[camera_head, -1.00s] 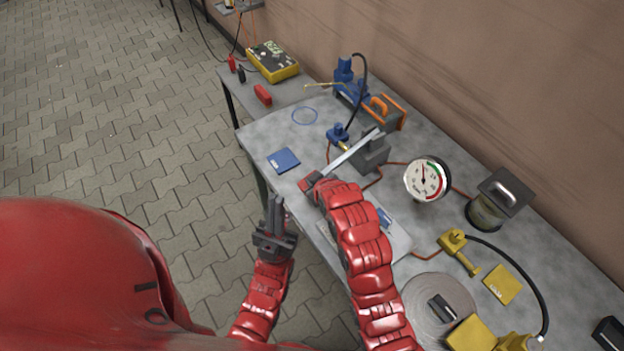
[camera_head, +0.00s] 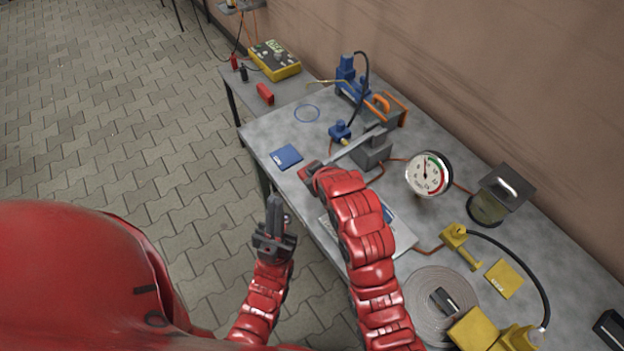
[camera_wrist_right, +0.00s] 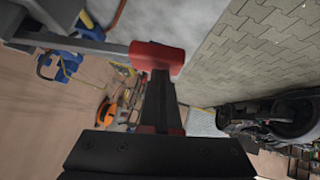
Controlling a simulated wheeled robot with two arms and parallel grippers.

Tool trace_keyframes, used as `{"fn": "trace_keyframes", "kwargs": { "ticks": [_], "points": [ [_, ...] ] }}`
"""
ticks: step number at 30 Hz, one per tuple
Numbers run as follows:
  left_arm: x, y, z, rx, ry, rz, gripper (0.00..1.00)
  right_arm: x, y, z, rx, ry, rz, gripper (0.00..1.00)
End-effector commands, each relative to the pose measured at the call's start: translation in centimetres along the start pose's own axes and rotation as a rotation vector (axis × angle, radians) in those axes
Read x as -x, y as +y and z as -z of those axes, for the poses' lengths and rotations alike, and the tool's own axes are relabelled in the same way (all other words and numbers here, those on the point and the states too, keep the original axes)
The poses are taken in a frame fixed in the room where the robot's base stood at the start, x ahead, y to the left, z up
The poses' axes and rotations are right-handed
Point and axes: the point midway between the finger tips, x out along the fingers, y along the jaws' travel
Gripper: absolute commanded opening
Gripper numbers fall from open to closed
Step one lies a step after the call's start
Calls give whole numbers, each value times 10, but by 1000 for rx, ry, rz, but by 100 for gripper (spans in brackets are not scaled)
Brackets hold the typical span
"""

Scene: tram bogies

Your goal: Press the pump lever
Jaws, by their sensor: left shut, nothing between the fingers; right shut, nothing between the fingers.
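The pump lever is a grey bar (camera_head: 352,148) with a red grip (camera_head: 308,171), joined to a grey pump block (camera_head: 373,151) on the bench. In the right wrist view, the red grip (camera_wrist_right: 158,57) is just beyond the tips of my right gripper (camera_wrist_right: 160,78), which is shut with nothing between its fingers. I cannot tell whether the tips touch the grip. In the head view my right arm hides that gripper. My left gripper (camera_head: 275,204) is shut and empty, in front of the bench edge, away from the lever. A round pressure gauge (camera_head: 429,174) stands right of the block.
The bench (camera_head: 285,125) also carries a blue card (camera_head: 286,157), a blue tool (camera_head: 350,82), a lidded jar (camera_head: 488,207), a yellow pump (camera_head: 510,338) with a black hose and a round grey disc (camera_head: 440,300). The paved floor at left is clear.

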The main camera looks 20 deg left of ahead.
Motion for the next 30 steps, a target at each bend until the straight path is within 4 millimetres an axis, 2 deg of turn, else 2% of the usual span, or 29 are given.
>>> {"fn": "trace_keyframes", "kwargs": {
  "ticks": [1, 10, 11, 12, 21, 30],
  "points": [
    [7, 0, -1, 0, -1, 0, 0, 8, -2, -3, 0, 5, -1, 0],
    [23, 1, -4, 0, 0, 0, 0, 68, -4, 0, 1, 13, -3, 0],
    [22, 1, -4, 0, 0, 0, 0, 75, -4, 2, 1, 17, -4, 0],
    [13, 1, -2, 0, -1, 0, 0, 80, -5, 8, 2, 19, 0, 0],
    [0, 0, 0, 0, 0, 0, 0, 94, -6, 6, 2, 16, 0, 0],
    [-1, 0, 0, 0, -1, 0, 0, 96, -5, 2, 2, 9, -2, 0]
  ]
}}
